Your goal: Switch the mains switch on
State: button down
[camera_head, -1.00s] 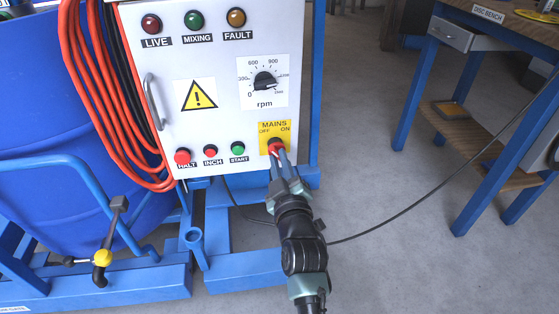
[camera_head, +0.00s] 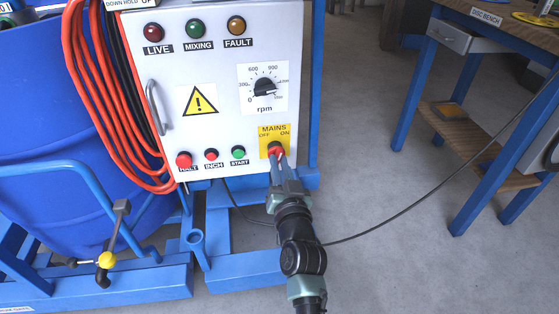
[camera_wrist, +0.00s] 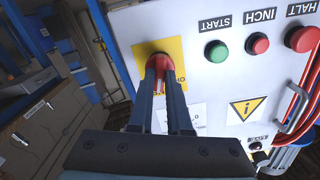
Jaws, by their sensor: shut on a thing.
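The red mains switch (camera_head: 276,149) sits on a yellow plate (camera_head: 265,132) marked MAINS, OFF and ON, at the lower right of the white control panel (camera_head: 215,120). My gripper (camera_head: 277,160) reaches up from below and is shut on the red switch knob. In the wrist view the two fingers of my gripper (camera_wrist: 164,85) close around the red knob (camera_wrist: 160,66) on the yellow plate (camera_wrist: 172,50). The fingers hide part of the knob and some lettering, so its exact setting cannot be read. The LIVE lamp (camera_head: 153,31) looks dark red.
HALT (camera_head: 184,160), INCH (camera_head: 211,155) and START (camera_head: 238,152) buttons are left of the switch. The rpm dial (camera_head: 264,87) is above. A black cable (camera_head: 400,210) runs right to the disc bench (camera_head: 485,45).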

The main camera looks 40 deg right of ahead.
jog(key=m, duration=0.5)
jog(key=shift+f+p, duration=0.1)
jog(key=shift+p, duration=0.3)
jog(key=shift+m, duration=0.4)
jog(key=c, duration=0.9)
grip_release()
jog(key=shift+o, duration=0.2)
jog(key=p+v, duration=0.3)
jog(key=v, duration=1)
jog(key=shift+w, duration=0.1)
